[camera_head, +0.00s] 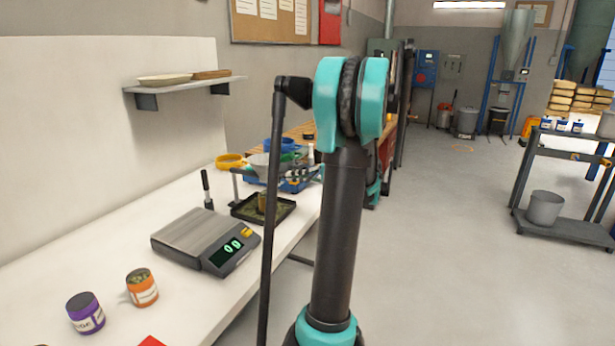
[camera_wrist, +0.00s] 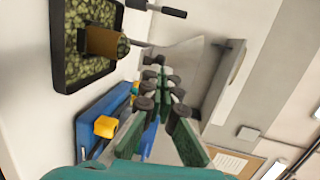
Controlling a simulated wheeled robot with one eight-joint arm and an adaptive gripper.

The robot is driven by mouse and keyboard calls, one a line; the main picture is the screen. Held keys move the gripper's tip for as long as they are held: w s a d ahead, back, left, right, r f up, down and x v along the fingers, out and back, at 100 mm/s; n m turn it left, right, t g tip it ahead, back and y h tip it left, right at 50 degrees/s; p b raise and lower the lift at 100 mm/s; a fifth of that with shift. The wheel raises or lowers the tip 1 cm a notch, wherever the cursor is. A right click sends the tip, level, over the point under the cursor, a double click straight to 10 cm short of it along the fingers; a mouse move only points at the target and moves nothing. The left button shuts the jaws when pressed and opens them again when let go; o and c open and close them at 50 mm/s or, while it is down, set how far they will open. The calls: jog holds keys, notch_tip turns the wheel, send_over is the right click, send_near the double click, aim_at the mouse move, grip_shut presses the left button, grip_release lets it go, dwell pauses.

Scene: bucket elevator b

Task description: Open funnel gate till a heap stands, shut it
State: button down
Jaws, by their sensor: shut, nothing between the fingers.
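A brown cup (camera_head: 264,201) stands in a black tray (camera_head: 247,213) of green granules on the bench. In the wrist view the cup (camera_wrist: 102,42) has green granules (camera_wrist: 123,46) at its mouth, looking rounded. The grey funnel (camera_head: 258,160) is above the tray, partly hidden behind my arm; it also shows in the wrist view (camera_wrist: 175,62). A small dark part (camera_wrist: 141,43) lies between cup and funnel; whether it is the gate, and its position, I cannot tell. My gripper (camera_wrist: 160,82) is shut and empty, its fingertips overlapping the funnel in view; contact is unclear.
A scale (camera_head: 205,240) reading 0 stands nearer on the white bench (camera_head: 60,270). An orange jar (camera_head: 142,287) and a purple jar (camera_head: 85,313) are in front. A black-handled tool (camera_head: 206,188) is left of the tray.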

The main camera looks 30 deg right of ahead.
jog(key=shift+w+a+f, duration=0.15)
jog(key=shift+w+a, duration=0.3)
jog(key=shift+a, duration=0.05)
